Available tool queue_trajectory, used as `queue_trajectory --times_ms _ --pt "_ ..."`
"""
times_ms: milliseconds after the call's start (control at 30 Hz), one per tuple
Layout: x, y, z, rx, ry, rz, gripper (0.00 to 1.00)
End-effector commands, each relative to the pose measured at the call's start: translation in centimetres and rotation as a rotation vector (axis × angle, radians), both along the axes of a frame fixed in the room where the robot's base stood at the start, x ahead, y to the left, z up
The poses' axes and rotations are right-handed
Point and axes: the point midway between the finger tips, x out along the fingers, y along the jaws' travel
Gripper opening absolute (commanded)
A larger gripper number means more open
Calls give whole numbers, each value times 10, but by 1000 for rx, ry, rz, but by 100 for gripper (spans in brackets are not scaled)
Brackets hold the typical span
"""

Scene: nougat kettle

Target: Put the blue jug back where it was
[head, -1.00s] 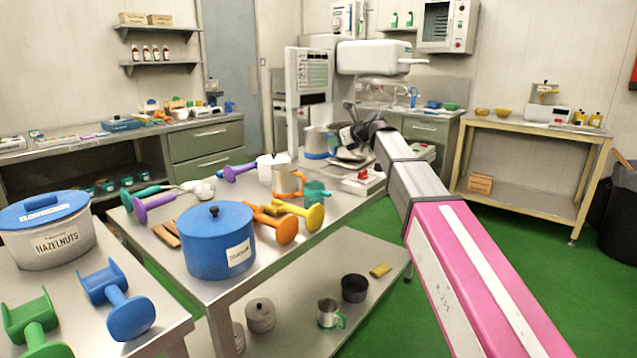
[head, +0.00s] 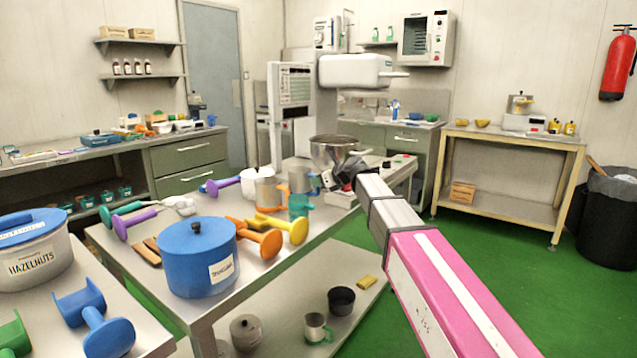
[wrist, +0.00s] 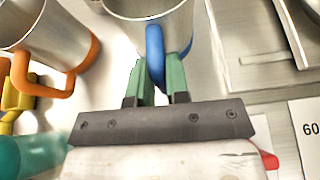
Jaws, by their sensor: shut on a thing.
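The blue jug is a metal jug with a blue handle. In the wrist view its metal body (wrist: 178,28) is at the top centre, partly cut off by the frame. My gripper (wrist: 160,78) has its green fingers on both sides of the blue handle and is shut on it. In the head view the jug (head: 303,180) is on or just above the steel table, right beside the orange-handled jug (head: 268,192); I cannot tell if its base touches. My gripper (head: 330,183) is partly hidden there by my wrist.
The teal jug (head: 299,206) stands close in front. The mixer bowl (head: 333,152) and mixer (head: 355,72) are behind. Orange and yellow tools (head: 270,240) and the blue lidded pot (head: 197,258) lie nearer. A metal tray edge (wrist: 240,60) is right of the jug.

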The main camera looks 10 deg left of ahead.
Motion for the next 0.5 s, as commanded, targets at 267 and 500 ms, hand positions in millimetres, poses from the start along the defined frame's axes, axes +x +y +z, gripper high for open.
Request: queue_trajectory --times_ms 267,500 --pt "0 0 -2 0 0 0 32" --pt "0 0 -2 0 0 0 41"
